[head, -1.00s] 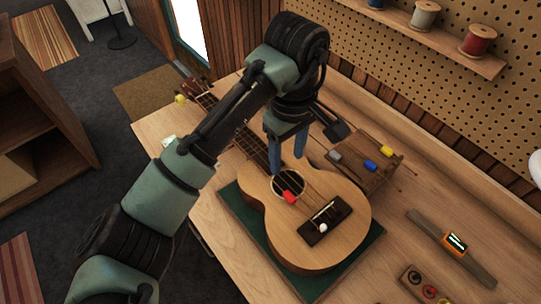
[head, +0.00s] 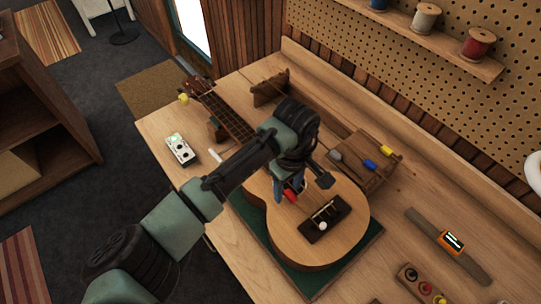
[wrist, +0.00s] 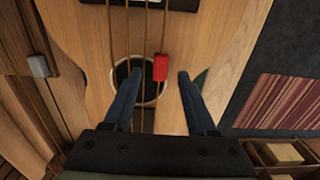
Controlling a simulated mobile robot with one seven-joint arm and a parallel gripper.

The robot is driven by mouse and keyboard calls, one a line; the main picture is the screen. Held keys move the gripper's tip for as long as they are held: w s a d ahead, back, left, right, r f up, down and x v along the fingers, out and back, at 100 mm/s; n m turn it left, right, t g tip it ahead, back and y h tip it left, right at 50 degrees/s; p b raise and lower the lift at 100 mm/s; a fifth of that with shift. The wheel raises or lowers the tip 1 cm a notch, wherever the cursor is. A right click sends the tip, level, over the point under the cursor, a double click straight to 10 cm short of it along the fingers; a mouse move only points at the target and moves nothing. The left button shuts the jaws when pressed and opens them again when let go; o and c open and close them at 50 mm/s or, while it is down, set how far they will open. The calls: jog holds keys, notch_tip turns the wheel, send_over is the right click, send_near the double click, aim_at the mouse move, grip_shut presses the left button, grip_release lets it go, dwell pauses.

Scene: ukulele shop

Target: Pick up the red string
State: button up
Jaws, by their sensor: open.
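The red string's red tag (head: 291,196) is at the edge of the ukulele's sound hole. In the wrist view the red tag (wrist: 160,67) shows between the finger lines, near the fingertips; its thin string is hard to tell from the other strings. The ukulele (head: 335,247) lies on a green mat (head: 312,284) on the bench. My gripper (head: 290,194) is low over the sound hole, with its fingers partly hidden by my arm. In the wrist view my gripper (wrist: 160,74) is open, with one blue finger on each side of the tag and no visible grip on it.
A wooden holder with grey, blue (head: 370,165) and yellow (head: 387,151) tags stands right of the ukulele. A white pedal-like box (head: 180,149) is at left, an orange tuner (head: 452,242) on a strip at right. A small knobbed tray (head: 415,278) is at lower right.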

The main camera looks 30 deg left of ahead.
jog(key=shift+f, duration=0.1)
grip_shut()
dwell(0.4)
notch_tip(320, 180, up, 15)
jog(key=p, duration=0.3)
jog(key=shift+p, duration=0.3)
dwell(0.4)
